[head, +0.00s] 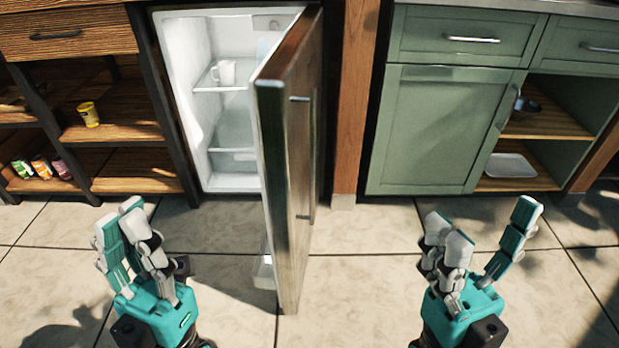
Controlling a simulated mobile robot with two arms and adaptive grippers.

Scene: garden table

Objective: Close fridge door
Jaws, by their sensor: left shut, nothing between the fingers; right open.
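The fridge (205,120) stands open in the middle left of the head view, with its white inside and shelves showing. Its wood-fronted door (292,170) is hinged on the right and swung out toward me, seen nearly edge-on. A metal handle (311,160) shows on the door's outer face. My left gripper (130,225) is shut and empty, in front of the fridge, left of the door and apart from it. My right gripper (485,235) is open and empty, well to the right of the door, in front of the green cabinet.
A white mug (224,72) stands on a fridge shelf. Wooden shelves (125,130) at the left hold a yellow can (88,114) and several small packs. A green cabinet (430,130) stands at the right, with an open compartment holding a white tray (510,165).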

